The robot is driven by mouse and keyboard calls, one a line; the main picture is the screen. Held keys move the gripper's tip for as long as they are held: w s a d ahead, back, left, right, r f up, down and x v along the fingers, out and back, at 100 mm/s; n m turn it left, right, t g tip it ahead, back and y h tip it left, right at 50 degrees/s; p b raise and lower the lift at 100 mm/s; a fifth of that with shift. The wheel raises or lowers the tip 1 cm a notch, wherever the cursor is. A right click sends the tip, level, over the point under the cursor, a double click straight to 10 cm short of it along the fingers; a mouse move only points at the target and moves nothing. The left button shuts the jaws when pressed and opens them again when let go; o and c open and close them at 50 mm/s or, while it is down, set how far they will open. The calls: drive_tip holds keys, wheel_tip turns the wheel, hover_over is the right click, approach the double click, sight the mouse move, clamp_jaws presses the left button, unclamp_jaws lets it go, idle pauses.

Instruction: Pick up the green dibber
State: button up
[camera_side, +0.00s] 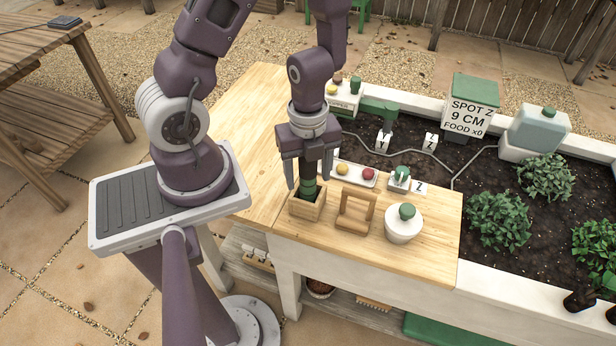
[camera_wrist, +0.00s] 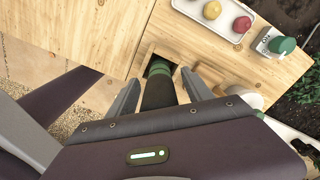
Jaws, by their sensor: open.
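The green dibber (camera_side: 309,189) stands roughly upright in a small square wooden box (camera_side: 305,210) on the wooden bench top. Its lower end is hidden inside the box. In the wrist view the dibber (camera_wrist: 159,90) shows a dark shaft with a lighter green band, and it lies between my two fingers. My gripper (camera_side: 308,176) is above the box, pointing down, open, with one finger on each side of the dibber. In the wrist view my gripper (camera_wrist: 161,80) shows a finger to the left and right of the shaft. Whether either finger touches it I cannot tell.
Right of the box are a wooden handled block (camera_side: 355,215) and a white pot with a green knob (camera_side: 403,229). Behind are a white tray (camera_side: 350,180) with yellow and red balls and a small green-knobbed unit (camera_side: 400,180). The bench's left part is clear.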

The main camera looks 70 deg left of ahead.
drive_tip(key=shift+f, duration=0.15)
clamp_jaws()
idle(0.4)
drive_tip(key=shift+w+a+r, duration=0.1)
drive_tip(key=shift+r, duration=0.6)
wheel_tip(320, 180, up, 9)
drive_tip(key=shift+f, duration=0.15)
